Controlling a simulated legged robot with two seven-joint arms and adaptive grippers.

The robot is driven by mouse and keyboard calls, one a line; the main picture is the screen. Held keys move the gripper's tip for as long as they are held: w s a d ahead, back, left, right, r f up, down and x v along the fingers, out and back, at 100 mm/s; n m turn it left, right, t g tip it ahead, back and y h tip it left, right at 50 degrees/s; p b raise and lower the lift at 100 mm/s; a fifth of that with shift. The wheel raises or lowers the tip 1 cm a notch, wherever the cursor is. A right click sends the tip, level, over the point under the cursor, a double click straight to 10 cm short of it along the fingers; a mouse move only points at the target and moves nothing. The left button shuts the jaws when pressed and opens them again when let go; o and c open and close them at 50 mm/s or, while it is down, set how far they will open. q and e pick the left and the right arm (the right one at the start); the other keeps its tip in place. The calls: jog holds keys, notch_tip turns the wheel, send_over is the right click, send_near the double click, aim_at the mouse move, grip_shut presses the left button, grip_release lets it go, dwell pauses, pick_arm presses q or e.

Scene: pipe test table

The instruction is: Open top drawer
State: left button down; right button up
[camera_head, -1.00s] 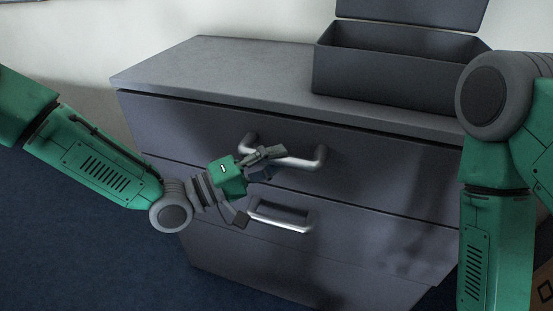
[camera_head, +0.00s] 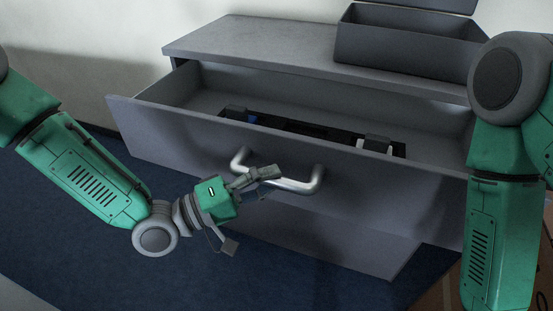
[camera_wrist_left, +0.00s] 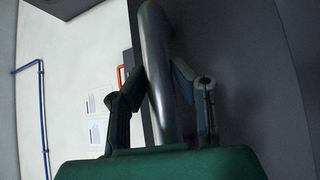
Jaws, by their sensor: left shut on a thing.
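The top drawer (camera_head: 200,140) of the grey cabinet is pulled well out in the head view, with its inside showing. Its curved silver handle (camera_head: 300,186) is on the drawer front. My left gripper (camera_head: 262,174) is shut on the left part of this handle. In the left wrist view, the handle (camera_wrist_left: 157,70) runs between the two fingers of the gripper (camera_wrist_left: 160,100). My right arm shows at the right of the head view, but its gripper is out of the picture.
A grey open box (camera_head: 405,45) with a raised lid stands on the cabinet top (camera_head: 260,42). Inside the drawer lies a dark tray-like thing (camera_head: 310,130) with a few small items. A brown cardboard box (camera_head: 435,295) is at the lower right. Blue floor (camera_head: 80,210) is clear at the left.

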pick_arm(q)
jog(key=shift+s+a+f, duration=0.1)
jog(key=shift+s+a, duration=0.1)
jog(key=shift+s, duration=0.4)
jog(key=shift+s+a+f, duration=0.1)
jog(key=shift+s+a, duration=0.15)
jog(key=shift+s, duration=0.4)
jog(key=shift+s+a+f, duration=0.1)
jog(key=shift+s+a, duration=0.1)
jog(key=shift+s, duration=0.4)
jog(key=c, duration=1.4)
grip_release()
jog(key=shift+o, duration=0.3)
jog(key=shift+w, duration=0.1)
jog(key=shift+r+p, duration=0.1)
jog(key=shift+p, duration=0.2)
jog(key=v, duration=1.2)
